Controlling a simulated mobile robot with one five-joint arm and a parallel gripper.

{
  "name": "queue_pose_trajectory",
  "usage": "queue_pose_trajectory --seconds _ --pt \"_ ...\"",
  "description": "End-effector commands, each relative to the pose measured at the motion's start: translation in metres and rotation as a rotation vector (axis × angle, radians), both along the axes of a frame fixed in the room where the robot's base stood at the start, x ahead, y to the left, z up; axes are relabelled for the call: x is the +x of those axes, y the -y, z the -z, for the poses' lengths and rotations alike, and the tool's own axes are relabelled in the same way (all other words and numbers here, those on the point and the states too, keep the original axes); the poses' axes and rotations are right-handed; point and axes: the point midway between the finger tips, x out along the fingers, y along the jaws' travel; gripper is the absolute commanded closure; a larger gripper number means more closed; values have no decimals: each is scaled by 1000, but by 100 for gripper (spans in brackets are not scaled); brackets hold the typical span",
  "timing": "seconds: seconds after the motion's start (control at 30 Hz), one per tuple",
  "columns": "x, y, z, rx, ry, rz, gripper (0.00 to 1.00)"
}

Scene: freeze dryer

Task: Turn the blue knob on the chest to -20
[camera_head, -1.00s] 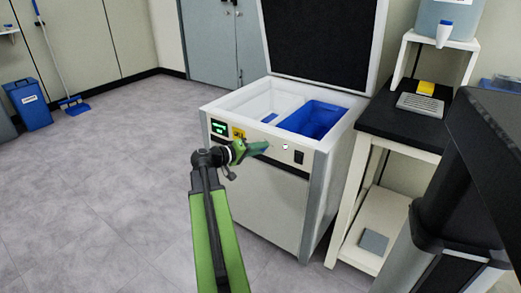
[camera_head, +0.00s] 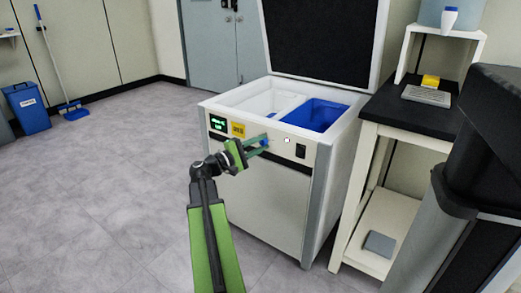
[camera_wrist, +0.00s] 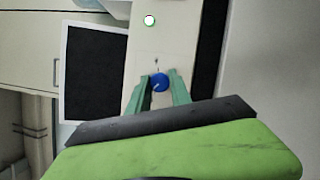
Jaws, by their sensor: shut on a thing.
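The white chest (camera_head: 262,195) stands in the middle of the head view with its lid up. The blue knob (camera_wrist: 159,84) is on its front panel and shows in the wrist view between my two green fingers. A small part of the knob (camera_head: 265,142) shows in the head view too. My gripper (camera_wrist: 158,79) is shut on the knob, one finger on each side. It reaches the panel from the front left in the head view (camera_head: 262,145). A short pale line shows on the knob's face; I cannot read its setting.
The panel also carries a green-lit display (camera_head: 218,124), a yellow label (camera_head: 238,130), a white round button (camera_head: 287,140) and a black switch (camera_head: 300,151). A black-topped table (camera_head: 420,122) stands close at the right.

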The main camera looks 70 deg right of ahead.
Motion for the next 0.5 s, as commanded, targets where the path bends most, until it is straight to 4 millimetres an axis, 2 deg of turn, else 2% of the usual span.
queue_pose_trajectory --seconds 0.03,0.5 --pt "-1 -2 6 11 -32 2 100" --pt "-2 -1 4 72 -258 2 100"
